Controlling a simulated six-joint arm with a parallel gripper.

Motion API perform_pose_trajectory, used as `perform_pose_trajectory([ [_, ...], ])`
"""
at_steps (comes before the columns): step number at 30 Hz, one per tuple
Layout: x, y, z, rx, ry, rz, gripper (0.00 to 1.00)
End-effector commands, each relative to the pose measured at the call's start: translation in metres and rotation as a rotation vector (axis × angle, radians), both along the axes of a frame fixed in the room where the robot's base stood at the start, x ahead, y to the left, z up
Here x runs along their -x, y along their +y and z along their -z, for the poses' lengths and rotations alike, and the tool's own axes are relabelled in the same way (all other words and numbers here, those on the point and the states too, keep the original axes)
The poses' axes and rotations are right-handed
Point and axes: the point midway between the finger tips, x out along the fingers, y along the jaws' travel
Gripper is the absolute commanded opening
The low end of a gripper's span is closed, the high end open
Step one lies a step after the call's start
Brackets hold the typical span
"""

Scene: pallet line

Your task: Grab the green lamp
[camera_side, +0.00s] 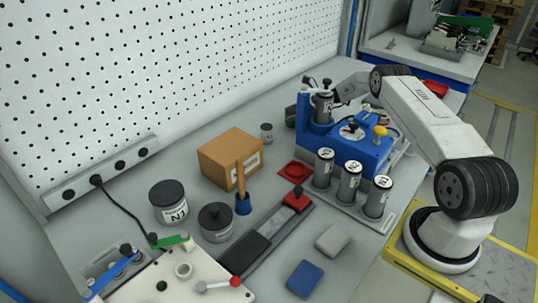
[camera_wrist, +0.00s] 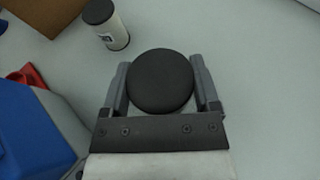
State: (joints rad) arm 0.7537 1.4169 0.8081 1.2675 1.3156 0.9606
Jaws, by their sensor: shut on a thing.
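My gripper (camera_side: 333,97) is at the back of the bench, beside the blue machine. It is shut on a grey canister with a black lid (camera_wrist: 160,80), which stands upright between the fingers; the canister also shows in the side view (camera_side: 323,110). In the wrist view the round lid hides the canister's body. No thing is clearly a green lamp. A small green round spot (camera_side: 161,286) sits on the cream panel at the front left, well away from my gripper. A green handle-like part (camera_side: 171,241) lies behind it.
A blue machine (camera_side: 372,154) stands by my gripper, with several labelled cylinders in front. A small canister (camera_side: 266,131) and a cardboard box (camera_side: 229,143) stand left of it. A black-lidded jar (camera_side: 169,203) is farther left.

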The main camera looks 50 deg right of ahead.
Motion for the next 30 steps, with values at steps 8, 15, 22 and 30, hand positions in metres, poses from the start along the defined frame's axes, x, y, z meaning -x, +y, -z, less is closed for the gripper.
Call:
perform_pose_trajectory([
  [8, 0.000, 0.000, -0.037, 0.002, -0.002, 0.000, 0.17],
  [15, 0.000, 0.000, -0.067, 0.001, -0.001, 0.000, 0.17],
  [22, 0.000, 0.000, -0.081, -0.001, -0.001, 0.000, 0.17],
  [30, 0.000, 0.000, -0.083, -0.001, -0.001, 0.000, 0.17],
])
